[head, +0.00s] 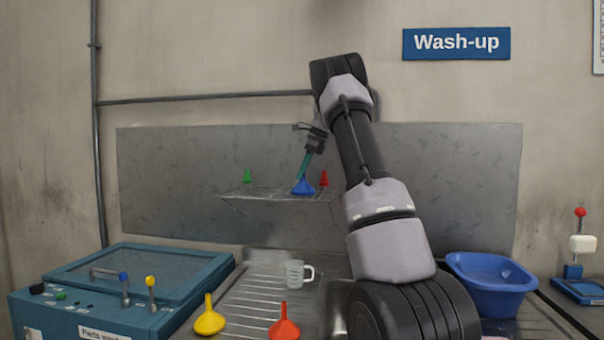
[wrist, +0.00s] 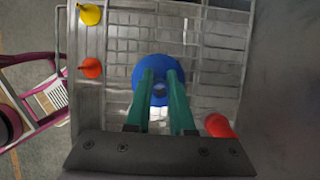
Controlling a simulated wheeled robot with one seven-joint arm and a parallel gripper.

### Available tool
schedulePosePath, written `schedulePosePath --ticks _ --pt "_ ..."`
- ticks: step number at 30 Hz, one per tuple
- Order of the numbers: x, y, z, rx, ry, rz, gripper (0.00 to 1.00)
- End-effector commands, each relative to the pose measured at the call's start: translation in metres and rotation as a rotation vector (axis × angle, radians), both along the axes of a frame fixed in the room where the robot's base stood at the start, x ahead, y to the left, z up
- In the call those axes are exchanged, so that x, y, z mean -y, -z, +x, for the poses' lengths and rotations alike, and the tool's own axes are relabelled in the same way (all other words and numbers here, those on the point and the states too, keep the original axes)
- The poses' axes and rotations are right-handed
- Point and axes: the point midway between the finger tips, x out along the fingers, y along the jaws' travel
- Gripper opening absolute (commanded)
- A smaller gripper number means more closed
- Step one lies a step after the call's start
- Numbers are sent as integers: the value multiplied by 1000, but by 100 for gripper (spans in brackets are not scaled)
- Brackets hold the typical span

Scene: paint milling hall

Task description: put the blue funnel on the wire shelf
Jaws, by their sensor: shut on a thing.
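The blue funnel (head: 303,187) is mouth down with its spout up, at the wire shelf (head: 262,196) on the back panel. I cannot tell whether its rim touches the wires or hangs just above them. My gripper (head: 305,172) is shut on the funnel's spout from above, its teal fingers slanting down to it. In the wrist view the blue funnel (wrist: 153,66) lies between and beyond the fingers of my gripper (wrist: 160,88), over the shelf's wire grid (wrist: 215,65). The spout is partly hidden by the fingers.
On the shelf, a green funnel (head: 247,176) stands left and a red one (head: 324,179) close right of the blue funnel. Below are a clear jug (head: 295,273), a yellow funnel (head: 209,319), another red funnel (head: 284,326) and a blue basin (head: 490,287). The shelf's left-middle is clear.

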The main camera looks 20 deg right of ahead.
Motion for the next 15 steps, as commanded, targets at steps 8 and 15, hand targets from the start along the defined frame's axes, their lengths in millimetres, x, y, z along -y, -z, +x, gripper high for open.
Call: schedulePosePath --ticks 8,15 --pt "0 2 0 0 0 0 0" --pt "0 2 0 1 -1 -1 51"
